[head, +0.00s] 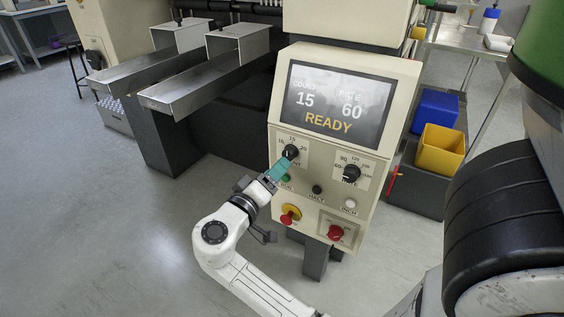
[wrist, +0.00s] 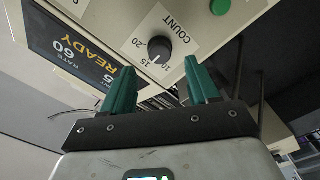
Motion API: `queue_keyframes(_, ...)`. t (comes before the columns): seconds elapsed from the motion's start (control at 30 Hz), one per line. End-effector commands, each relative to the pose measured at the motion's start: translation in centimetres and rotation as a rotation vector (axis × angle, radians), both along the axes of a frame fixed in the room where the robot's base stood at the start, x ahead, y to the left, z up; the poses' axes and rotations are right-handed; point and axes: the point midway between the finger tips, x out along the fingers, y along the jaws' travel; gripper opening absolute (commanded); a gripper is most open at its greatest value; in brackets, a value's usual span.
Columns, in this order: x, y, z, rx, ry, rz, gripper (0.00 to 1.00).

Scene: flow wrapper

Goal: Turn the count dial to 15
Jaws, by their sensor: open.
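The count dial (head: 291,151) is a round black knob on the upper left of the cream control panel. In the wrist view the count dial (wrist: 159,49) sits just beyond the fingertips, apart from them, with its white mark toward the 15. The display (head: 335,105) reads count 15, rate 60 and READY. My gripper (head: 285,164) has green fingers and is close in front of the dial. In the wrist view my gripper (wrist: 160,65) is open and empty, with a finger to each side of the dial. In the head view the fingers hide part of the label below the dial.
The rate dial (head: 351,173) is to the right. A green button (head: 286,178), black knob (head: 317,189), white button (head: 350,203), yellow-ringed red switch (head: 290,215) and red knob (head: 336,232) lie lower. Blue (head: 435,110) and yellow (head: 440,149) bins stand right.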

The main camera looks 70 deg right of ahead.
Motion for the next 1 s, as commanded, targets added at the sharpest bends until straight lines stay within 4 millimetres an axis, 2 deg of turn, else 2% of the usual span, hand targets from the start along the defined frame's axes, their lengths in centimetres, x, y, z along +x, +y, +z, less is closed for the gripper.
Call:
queue_keyframes(0.1, 0.6, 2.2, 0.1, 0.001, 0.001, 0.003, 0.60)
queue_keyframes(0.33, 1.2, 4.6, 0.0, 0.000, 0.001, 0.001, 0.60)
queue_keyframes(1.0, 1.2, 5.0, 0.0, 0.000, 0.000, 0.000, 0.60)
